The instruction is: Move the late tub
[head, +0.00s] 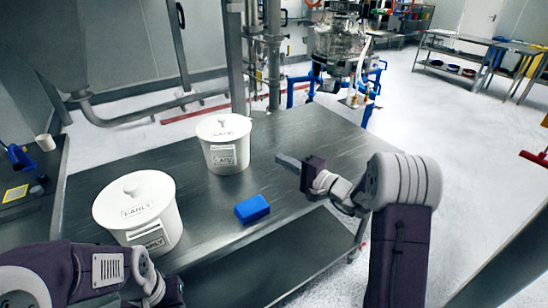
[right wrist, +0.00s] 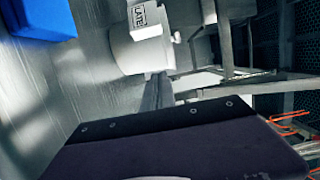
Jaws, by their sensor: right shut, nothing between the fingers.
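The late tub (head: 229,155) is white, lidded and labelled LATE, and stands upright toward the back of the steel table (head: 280,140). It also shows at the top of the right wrist view (right wrist: 135,52), tilted by the camera angle. The similar early tub (head: 150,222), labelled EARLY, stands at the front left. My right gripper (head: 282,160) is shut and empty, to the right of the late tub and apart from it. Its fingers (right wrist: 157,92) point toward the tub in the right wrist view. My left arm enters at the bottom left, and its fingers are out of frame.
A blue block (head: 252,208) lies on the table in front of the late tub and also shows in the right wrist view (right wrist: 42,18). A steel post (head: 234,60) rises behind the late tub. The table's right part is clear.

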